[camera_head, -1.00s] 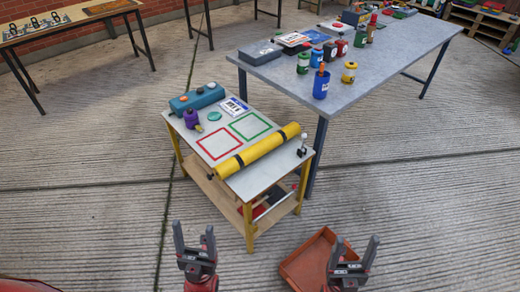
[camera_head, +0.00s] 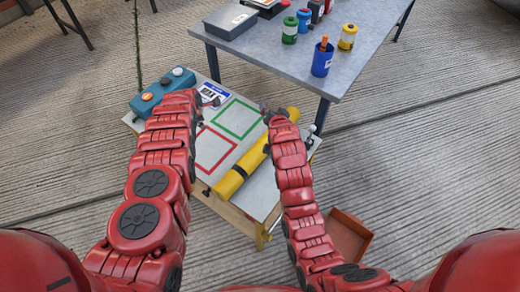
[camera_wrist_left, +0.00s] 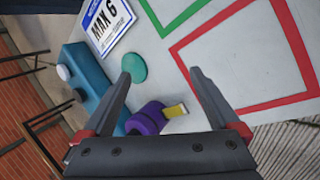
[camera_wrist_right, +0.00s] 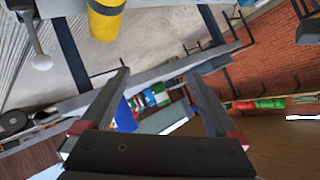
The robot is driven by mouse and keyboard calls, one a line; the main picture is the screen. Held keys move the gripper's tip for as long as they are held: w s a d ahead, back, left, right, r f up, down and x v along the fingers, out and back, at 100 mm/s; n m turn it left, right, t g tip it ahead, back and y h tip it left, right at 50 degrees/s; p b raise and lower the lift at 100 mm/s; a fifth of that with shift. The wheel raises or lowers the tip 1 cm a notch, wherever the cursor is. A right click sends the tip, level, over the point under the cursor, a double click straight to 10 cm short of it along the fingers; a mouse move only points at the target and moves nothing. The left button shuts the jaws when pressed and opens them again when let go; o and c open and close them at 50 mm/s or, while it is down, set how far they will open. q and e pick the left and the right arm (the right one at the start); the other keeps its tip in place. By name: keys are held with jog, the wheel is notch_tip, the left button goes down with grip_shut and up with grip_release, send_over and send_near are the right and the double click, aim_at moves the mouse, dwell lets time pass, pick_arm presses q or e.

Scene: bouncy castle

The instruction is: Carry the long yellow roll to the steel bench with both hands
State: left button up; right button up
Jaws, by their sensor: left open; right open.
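The long yellow roll (camera_head: 240,174) with black bands lies across the near right side of the small table. My right arm covers part of it. My right gripper (camera_head: 268,112) is open and empty by the roll's far end; that end also shows at the top of the right wrist view (camera_wrist_right: 104,20), outside the jaws. My left gripper (camera_head: 210,100) is open and empty over the small table's left part. The left wrist view shows a purple item (camera_wrist_left: 146,120) below its fingers. The steel bench (camera_head: 275,58) stands behind the small table.
The small table (camera_head: 262,200) also holds a teal box (camera_head: 160,92), a MAX 6 card (camera_wrist_left: 108,22), and red and green outlined squares. An orange tray (camera_head: 348,235) lies on the floor.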

pick_arm(q)
jog(key=s+d+r+n+g+h, duration=0.2)
jog(key=s+d+r+n+g, duration=0.25)
jog(key=s, duration=0.45)
notch_tip(320, 180, up, 4)
jog(key=n+g+h, duration=0.2)
jog(key=g, duration=0.2)
send_over(234, 169)
jog(key=w+a, duration=0.3)
jog(key=shift+s+a+r, duration=0.15)
jog(key=shift+s+a, duration=0.1)
pick_arm(e)
jog(key=s+a+f+m+g+h, duration=0.1)
jog(key=s+f+m+g, duration=0.1)
jog(key=s+g, duration=0.4)
jog(key=shift+s+a+f+m+g, duration=0.15)
jog(key=shift+s+f+m+g, duration=0.15)
jog(key=shift+s+f, duration=0.35)
